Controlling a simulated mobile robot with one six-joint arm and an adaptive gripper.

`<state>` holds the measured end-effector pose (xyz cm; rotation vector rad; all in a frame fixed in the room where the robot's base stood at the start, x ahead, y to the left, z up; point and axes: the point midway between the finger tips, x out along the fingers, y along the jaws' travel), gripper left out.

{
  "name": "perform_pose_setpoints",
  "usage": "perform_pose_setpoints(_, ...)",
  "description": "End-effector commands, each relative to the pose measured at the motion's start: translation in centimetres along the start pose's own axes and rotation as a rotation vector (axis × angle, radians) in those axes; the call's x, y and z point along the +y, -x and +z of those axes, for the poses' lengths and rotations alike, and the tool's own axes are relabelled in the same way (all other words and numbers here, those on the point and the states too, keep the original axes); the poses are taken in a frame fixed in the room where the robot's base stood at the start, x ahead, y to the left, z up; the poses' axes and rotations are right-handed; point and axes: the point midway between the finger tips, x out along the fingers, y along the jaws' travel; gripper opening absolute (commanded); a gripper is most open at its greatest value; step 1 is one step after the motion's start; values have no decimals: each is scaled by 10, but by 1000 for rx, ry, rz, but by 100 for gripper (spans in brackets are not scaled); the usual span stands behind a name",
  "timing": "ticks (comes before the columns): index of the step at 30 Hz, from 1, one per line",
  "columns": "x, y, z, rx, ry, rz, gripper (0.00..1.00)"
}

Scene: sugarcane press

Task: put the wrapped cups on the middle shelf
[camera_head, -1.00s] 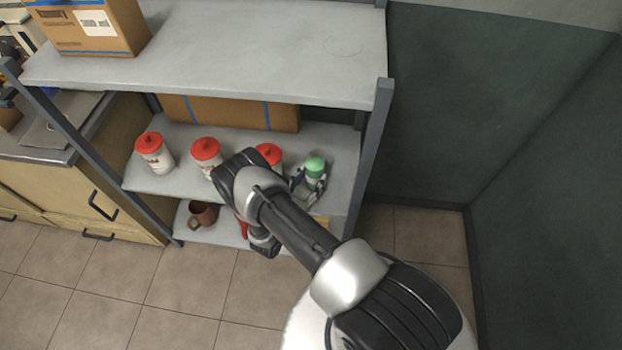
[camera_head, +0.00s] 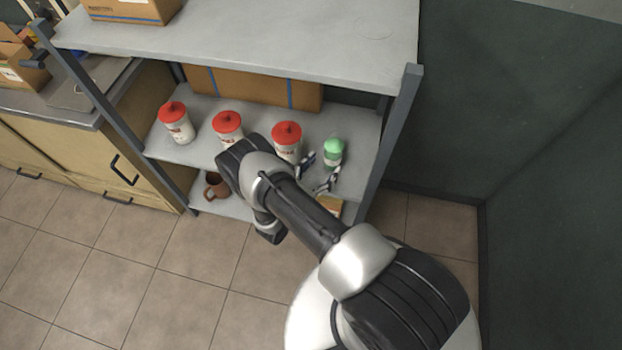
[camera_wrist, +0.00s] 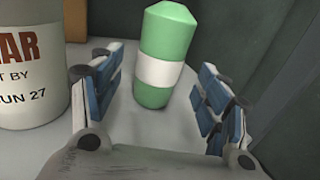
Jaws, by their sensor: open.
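The wrapped cups (camera_head: 333,152) are a green stack with a white band, upright on the right part of the middle shelf (camera_head: 358,128). In the wrist view the wrapped cups (camera_wrist: 166,52) stand just beyond the fingertips, beside a white jar. My gripper (camera_head: 318,172) is open and empty at the shelf's front, its blue-padded fingers apart. In the wrist view the gripper (camera_wrist: 160,85) points at the cups, with a visible gap on both sides of them.
Several white jars with red lids (camera_head: 287,140) stand in a row left of the cups. A cardboard box (camera_head: 255,88) lies behind them. A brown mug (camera_head: 216,186) is on the lower shelf. The top shelf (camera_head: 270,35) overhangs, and a post (camera_head: 392,140) stands at right.

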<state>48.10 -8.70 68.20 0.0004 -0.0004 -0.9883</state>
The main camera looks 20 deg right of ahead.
Motion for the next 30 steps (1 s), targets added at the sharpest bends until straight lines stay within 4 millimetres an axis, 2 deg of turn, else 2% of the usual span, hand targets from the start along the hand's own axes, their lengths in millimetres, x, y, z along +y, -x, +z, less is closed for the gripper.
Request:
perform_pose_setpoints(3, 1, 29, 2, 0, 3, 8, 69)
perform_pose_setpoints(9, 2, 66, 1, 0, 0, 6, 69)
perform_pose_setpoints(14, 1, 81, 1, 0, -1, 1, 69)
perform_pose_setpoints(17, 4, 82, 10, 5, -19, -27, 69)
perform_pose_setpoints(20, 10, 76, 38, 22, -73, -104, 69)
perform_pose_setpoints(24, 14, 63, 100, 71, -199, -284, 69)
perform_pose_setpoints(30, -4, 54, 189, 172, -407, -555, 69)
